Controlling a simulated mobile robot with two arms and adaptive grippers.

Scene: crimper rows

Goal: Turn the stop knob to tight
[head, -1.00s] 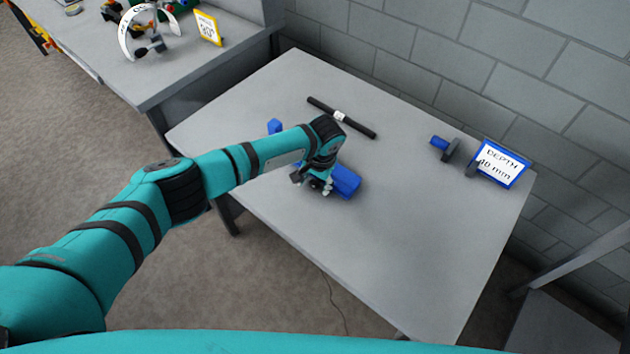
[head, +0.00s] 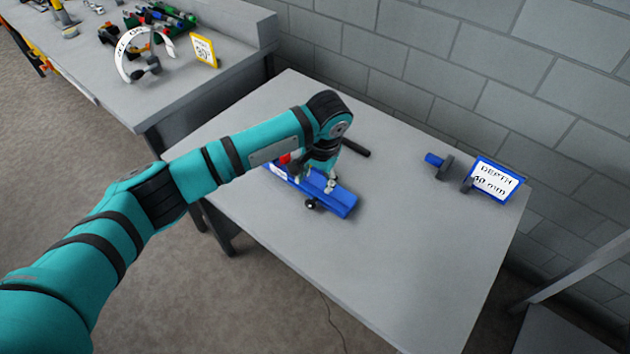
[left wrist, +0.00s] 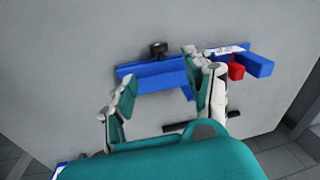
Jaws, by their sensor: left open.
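A blue fixture (head: 335,203) lies on the grey table, with a black knob (head: 311,204) on its near side. The knob also shows in the left wrist view (left wrist: 158,48), at the edge of the blue body (left wrist: 160,76); I take it for the stop knob. A red part (left wrist: 235,68) sits near the fixture's other end, by a white label (left wrist: 228,50) too small to read. My left gripper (head: 316,183) is open above the fixture. In the left wrist view its fingers (left wrist: 160,68) are apart, with nothing between them held. My right gripper is not in view.
A black rod (head: 355,148) lies behind my arm. A blue and black piece (head: 438,164) and a "DEPTH" sign (head: 493,180) stand at the table's right. A second bench (head: 190,85) with a curved gauge is at the upper left. The table's front right is clear.

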